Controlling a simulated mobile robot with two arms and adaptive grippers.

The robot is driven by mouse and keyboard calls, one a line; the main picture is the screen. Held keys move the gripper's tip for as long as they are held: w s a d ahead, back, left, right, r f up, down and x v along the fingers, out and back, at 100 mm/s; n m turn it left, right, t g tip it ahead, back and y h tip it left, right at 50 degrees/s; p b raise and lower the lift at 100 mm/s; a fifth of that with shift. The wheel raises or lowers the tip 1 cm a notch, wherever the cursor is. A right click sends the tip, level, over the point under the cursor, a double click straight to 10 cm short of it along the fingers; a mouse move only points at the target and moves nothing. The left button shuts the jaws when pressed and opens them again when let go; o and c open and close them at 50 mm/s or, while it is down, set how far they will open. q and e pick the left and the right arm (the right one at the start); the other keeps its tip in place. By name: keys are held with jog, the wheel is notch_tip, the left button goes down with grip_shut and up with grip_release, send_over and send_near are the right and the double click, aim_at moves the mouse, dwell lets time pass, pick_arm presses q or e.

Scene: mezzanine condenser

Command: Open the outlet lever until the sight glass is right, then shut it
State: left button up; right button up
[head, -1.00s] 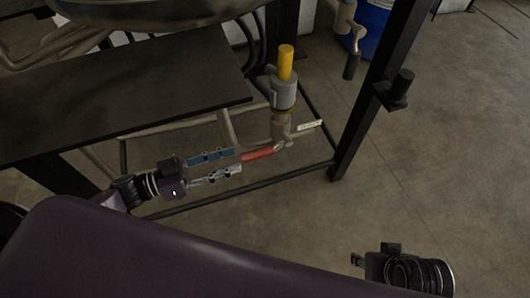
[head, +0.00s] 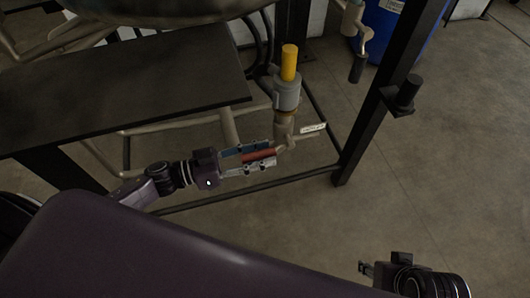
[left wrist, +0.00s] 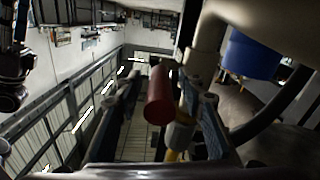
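The red outlet lever (head: 260,155) sticks out to the left from a tan pipe fitting (head: 284,130) in the head view. My left gripper (head: 260,158) is open, its two fingers on either side of the lever. In the left wrist view the lever's round red end (left wrist: 158,95) lies between the fingers, with gaps visible. A yellow cylinder (head: 289,62) stands upright on a grey body (head: 286,94) above the fitting; I cannot tell whether this is the sight glass. My right gripper (head: 364,268) is at the lower right, far from the lever, its opening unclear.
A dark flat plate (head: 120,85) lies left of the valve. A black frame post (head: 375,95) stands to the right, and a low frame bar runs beneath the lever. A white tag (head: 313,128) sits beside the fitting. A blue drum (head: 400,30) is behind. Floor at right is clear.

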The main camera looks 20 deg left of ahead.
pick_arm(q)
jog(key=shift+w+d, duration=0.3)
jog(key=shift+d, duration=0.1)
jog(key=shift+c, duration=0.5)
grip_shut()
